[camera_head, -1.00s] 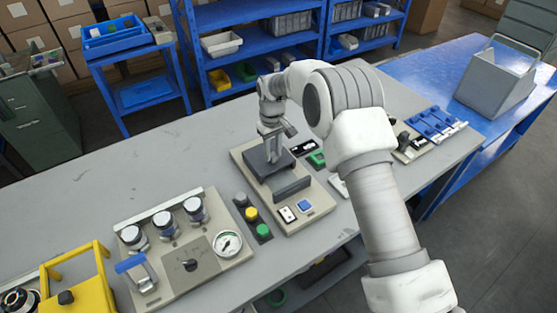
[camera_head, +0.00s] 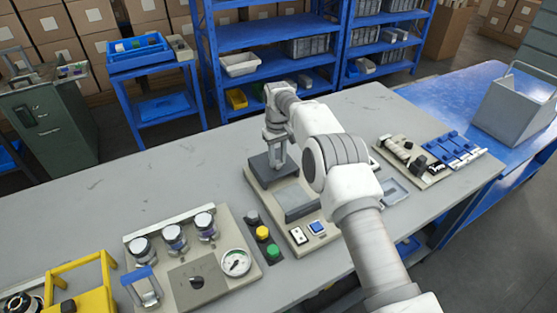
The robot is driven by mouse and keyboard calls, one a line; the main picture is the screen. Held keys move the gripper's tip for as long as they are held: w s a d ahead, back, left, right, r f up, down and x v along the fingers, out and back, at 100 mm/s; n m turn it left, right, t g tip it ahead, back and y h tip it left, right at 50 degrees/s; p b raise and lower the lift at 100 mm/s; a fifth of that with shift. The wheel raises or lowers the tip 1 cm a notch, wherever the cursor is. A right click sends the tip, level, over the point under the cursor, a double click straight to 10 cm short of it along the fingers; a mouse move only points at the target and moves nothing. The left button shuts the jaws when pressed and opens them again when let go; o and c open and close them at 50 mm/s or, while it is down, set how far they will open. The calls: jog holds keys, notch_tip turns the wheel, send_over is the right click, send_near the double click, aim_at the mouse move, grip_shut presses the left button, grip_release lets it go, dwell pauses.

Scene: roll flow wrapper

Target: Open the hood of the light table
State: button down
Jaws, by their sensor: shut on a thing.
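The light table (camera_head: 262,192) is a beige-based unit on the grey bench in the middle of the head view. Its dark grey hood (camera_head: 259,163) is at the far end of the base, and a grey panel (camera_head: 296,201) lies nearer the front. A white switch (camera_head: 298,235) and a blue button (camera_head: 317,228) are on the front edge. My gripper (camera_head: 276,160) points down at the hood from above, shut on it. The exact grip is small and partly hidden. My arm covers the unit's right side.
A unit with gauge and jars (camera_head: 190,262) and a strip of coloured buttons (camera_head: 262,233) stand close left. A fixture with blue clamps (camera_head: 455,150) and a grey bin (camera_head: 512,108) are at the right. The bench's back left is clear.

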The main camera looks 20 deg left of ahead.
jog(key=c, duration=0.6)
grip_release()
jog(key=shift+r, duration=0.1)
notch_tip(320, 180, up, 17)
jog(key=p, duration=0.4)
jog(key=shift+r, duration=0.15)
